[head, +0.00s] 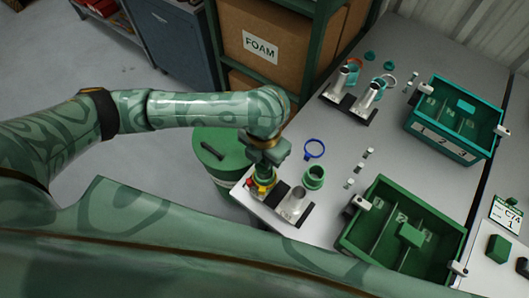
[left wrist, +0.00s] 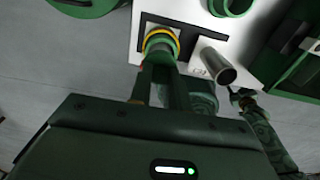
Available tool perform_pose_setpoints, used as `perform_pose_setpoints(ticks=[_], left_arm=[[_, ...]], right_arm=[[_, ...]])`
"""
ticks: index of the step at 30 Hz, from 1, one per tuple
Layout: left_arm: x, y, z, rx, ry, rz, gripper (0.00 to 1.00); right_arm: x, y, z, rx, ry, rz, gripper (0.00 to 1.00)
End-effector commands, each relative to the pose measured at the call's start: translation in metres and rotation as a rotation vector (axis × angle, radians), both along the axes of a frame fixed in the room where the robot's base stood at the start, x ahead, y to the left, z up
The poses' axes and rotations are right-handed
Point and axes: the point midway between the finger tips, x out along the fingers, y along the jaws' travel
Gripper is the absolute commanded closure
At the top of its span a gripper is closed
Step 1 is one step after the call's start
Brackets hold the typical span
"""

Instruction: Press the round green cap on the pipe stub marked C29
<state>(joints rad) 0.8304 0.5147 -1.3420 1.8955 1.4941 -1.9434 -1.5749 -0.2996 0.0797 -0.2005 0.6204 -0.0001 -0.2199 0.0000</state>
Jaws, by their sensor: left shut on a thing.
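My left gripper (head: 268,156) comes down over the left stub of the near pair at the table's left corner. In the left wrist view its fingers (left wrist: 158,75) are shut on a round green cap (left wrist: 160,42), with a yellow ring around it. The cap is at the top of that stub; whether it is fully seated is hidden. Beside it a bare silver pipe stub (head: 295,201) stands open; it also shows in the left wrist view (left wrist: 219,67). A small mark by it is too small to read surely.
Another stub pair (head: 350,102) is at the back. A green drum (head: 217,150) is beside the table.

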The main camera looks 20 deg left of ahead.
Motion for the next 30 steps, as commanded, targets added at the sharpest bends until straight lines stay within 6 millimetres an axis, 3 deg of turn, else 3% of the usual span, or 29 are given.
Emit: perform_pose_setpoints(ticks=[30], left_arm=[[0.0001, -0.0005, -0.002, -0.001, 0.0, 0.0, 1.0]], right_arm=[[0.0015, -0.0005, 0.0079, -0.001, -0.003, -0.001, 0.55]])
